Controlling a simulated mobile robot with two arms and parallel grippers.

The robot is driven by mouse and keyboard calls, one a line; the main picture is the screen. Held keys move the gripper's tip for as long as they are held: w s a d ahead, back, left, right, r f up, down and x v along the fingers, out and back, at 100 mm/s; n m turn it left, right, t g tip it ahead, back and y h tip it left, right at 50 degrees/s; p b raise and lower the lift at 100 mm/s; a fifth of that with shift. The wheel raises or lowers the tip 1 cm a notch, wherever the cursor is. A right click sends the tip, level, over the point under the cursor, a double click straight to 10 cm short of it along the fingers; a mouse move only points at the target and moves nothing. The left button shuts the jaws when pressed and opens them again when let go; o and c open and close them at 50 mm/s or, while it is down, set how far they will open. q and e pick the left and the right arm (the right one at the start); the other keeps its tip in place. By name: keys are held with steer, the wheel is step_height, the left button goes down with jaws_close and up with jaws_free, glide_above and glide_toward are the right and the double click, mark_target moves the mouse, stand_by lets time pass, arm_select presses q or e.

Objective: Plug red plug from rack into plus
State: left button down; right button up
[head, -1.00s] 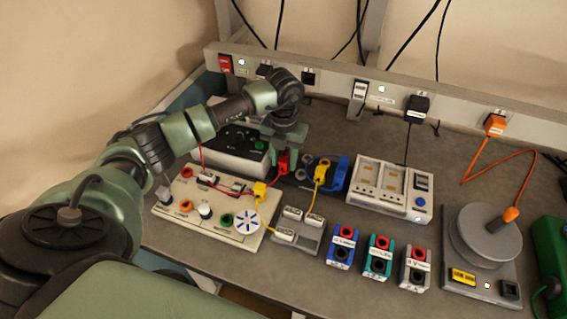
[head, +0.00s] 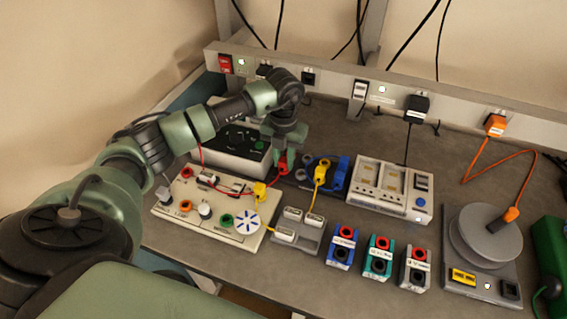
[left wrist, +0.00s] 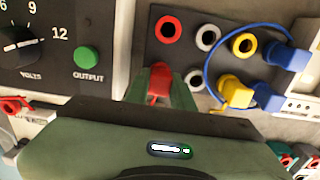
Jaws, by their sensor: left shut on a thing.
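My left gripper (head: 284,156) is shut on the red plug (left wrist: 158,82), fingers pointing down. The plug shows at the lower left of the dark rack (left wrist: 152,50); I cannot tell whether it is still seated there. In the head view the red plug (head: 282,168) sits just under the fingertips. The rack has red, white, grey and yellow-ringed sockets, and holds blue (left wrist: 286,56) and yellow (left wrist: 236,92) plugs. A red lead (head: 225,176) runs across the white circuit board. No plus mark is readable. My right gripper is not in view.
The power supply box (left wrist: 70,18), with a dial and green output button, stands left of the rack. The white board (head: 172,210) lies in front. A charger-like unit (head: 365,200), several small socket blocks (head: 342,248) and a round turntable (head: 484,236) stand to the right.

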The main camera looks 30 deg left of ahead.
mark_target(284, 159)
arm_select(q)
steer(key=shift+r+p, duration=0.75)
steer(key=shift+r, duration=0.4)
stand_by(0.4)
steer(key=shift+r+p, duration=1.1)
steer(key=shift+r, duration=0.6)
